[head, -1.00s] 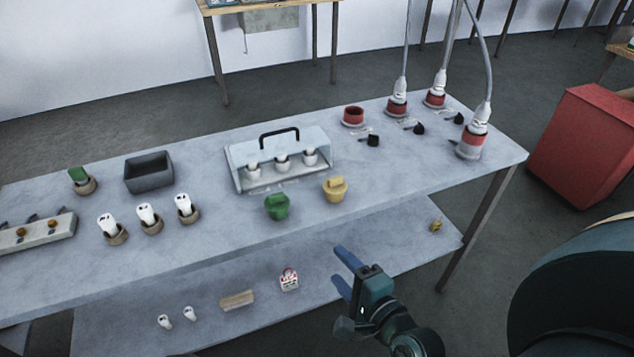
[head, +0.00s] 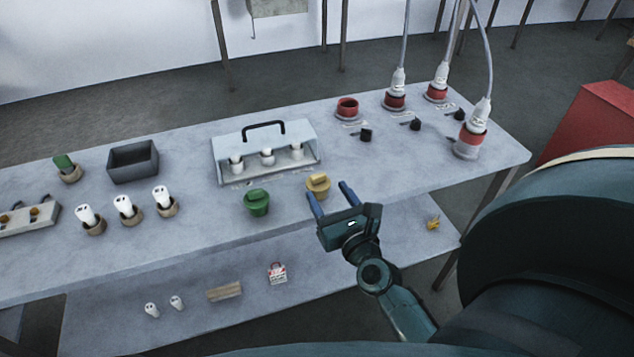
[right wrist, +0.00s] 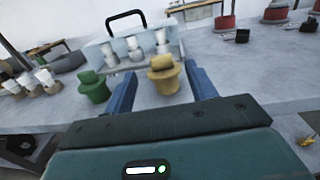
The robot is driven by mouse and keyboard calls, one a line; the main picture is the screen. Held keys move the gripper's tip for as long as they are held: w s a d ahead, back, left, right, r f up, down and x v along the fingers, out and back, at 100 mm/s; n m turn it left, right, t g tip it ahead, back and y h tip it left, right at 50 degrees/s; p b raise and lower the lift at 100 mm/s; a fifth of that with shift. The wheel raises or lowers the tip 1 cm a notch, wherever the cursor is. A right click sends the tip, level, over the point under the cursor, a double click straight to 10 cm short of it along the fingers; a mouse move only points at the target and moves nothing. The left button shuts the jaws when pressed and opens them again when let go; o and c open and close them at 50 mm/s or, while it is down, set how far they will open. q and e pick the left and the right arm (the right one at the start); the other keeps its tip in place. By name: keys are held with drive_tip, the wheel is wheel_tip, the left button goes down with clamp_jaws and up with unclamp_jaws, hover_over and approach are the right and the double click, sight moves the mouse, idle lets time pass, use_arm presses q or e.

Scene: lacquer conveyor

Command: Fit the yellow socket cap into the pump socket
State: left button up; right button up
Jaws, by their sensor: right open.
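The yellow socket cap (head: 318,184) stands upright on the grey table near its front edge, right of a green cap (head: 257,202). My right gripper (head: 329,196) is open and empty, just in front of the yellow cap. In the right wrist view the yellow cap (right wrist: 163,76) appears between the two blue fingers (right wrist: 160,88), with table visible on both sides of it. An open red socket (head: 347,108) without a plug stands at the back of the table; its label is too small to read. My left gripper is out of view.
Several plugged red sockets (head: 467,142) with hanging cables stand right of the open one, with small black pieces (head: 366,135) before them. A clear-fronted case (head: 266,158) stands behind the caps. A lower shelf (head: 330,275) holds small items. The table's right front is clear.

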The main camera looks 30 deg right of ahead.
sight(320, 177)
drive_tip(key=w, duration=0.3)
drive_tip(key=shift+d, duration=0.3)
drive_tip(key=shift+w+d+r, duration=0.1)
drive_tip(key=shift+w+d, duration=0.05)
drive_tip(key=shift+w, duration=0.7)
drive_tip(key=shift+w+d, duration=0.2)
drive_tip(key=shift+w, duration=0.7)
drive_tip(key=shift+w+d+r, duration=0.1)
drive_tip(key=shift+w+d, duration=0.05)
drive_tip(key=shift+w, duration=0.7)
drive_tip(key=shift+c, duration=0.5)
drive_tip(key=c, duration=1)
drive_tip(key=shift+o, duration=0.2)
